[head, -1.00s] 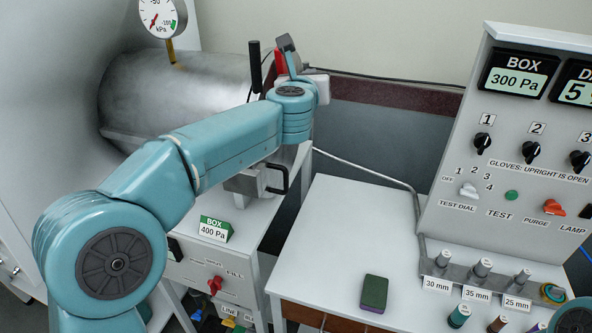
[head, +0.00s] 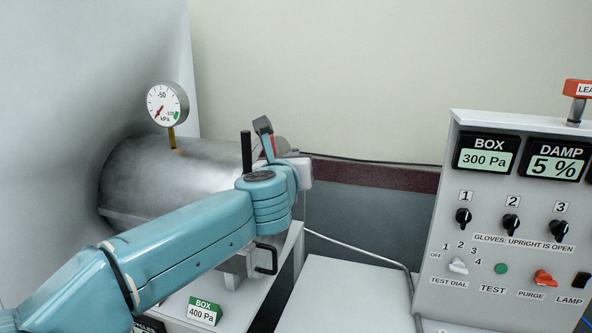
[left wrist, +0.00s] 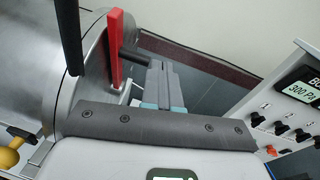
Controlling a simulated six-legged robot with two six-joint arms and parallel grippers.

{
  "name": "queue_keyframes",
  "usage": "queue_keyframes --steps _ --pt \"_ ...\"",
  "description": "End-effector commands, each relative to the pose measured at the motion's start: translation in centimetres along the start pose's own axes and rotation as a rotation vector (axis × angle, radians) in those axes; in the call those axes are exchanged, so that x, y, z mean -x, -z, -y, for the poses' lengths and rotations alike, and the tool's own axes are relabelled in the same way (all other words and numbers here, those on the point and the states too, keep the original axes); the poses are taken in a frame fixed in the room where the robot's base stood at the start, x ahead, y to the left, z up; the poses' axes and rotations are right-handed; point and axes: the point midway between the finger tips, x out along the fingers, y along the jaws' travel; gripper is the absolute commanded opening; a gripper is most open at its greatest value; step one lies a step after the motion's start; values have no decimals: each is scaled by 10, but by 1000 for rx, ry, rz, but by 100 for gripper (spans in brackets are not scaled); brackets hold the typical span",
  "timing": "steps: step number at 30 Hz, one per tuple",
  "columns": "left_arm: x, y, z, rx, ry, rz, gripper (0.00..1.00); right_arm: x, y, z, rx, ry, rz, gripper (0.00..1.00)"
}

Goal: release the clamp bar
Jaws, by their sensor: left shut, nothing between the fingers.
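The clamp bar looks like the upright red bar (left wrist: 115,50) at the end of the steel cylinder in the left wrist view. A short dark peg (left wrist: 132,59) sticks out from it toward my fingers. In the head view only a sliver of the red bar (head: 271,147) shows behind my wrist. My left gripper (left wrist: 158,66) is shut and empty, just right of the bar, with its fingertips close to the peg. I cannot tell whether they touch. It also shows in the head view (head: 262,126). My right gripper is out of view.
A black upright handle (head: 246,152) stands left of my left gripper, in front of the steel cylinder (head: 170,175). A pressure gauge (head: 166,104) stands on the cylinder. A control panel (head: 500,215) stands at the right. The white tabletop (head: 335,295) is clear where visible.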

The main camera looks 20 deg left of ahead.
Motion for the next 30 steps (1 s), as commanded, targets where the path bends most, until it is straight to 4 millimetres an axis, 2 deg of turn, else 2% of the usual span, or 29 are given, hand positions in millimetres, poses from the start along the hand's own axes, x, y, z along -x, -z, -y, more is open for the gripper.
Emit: queue_keyframes --steps 3,9,20,22,23,26,29,30 --pt "17 -14 2 1 1 2 0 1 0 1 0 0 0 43" --pt "34 -24 4 0 0 0 0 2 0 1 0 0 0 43" --pt "38 -26 6 -1 0 -1 0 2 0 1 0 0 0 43" --pt "37 -20 6 -20 -1 -7 0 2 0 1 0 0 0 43" --pt "34 -15 6 -44 -2 -14 0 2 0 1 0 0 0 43" --pt "18 26 5 -219 -6 -64 0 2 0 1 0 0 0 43" --pt "-2 99 0 -525 19 -151 0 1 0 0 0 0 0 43" --pt "-9 132 -3 -666 43 -191 0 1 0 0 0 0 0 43"
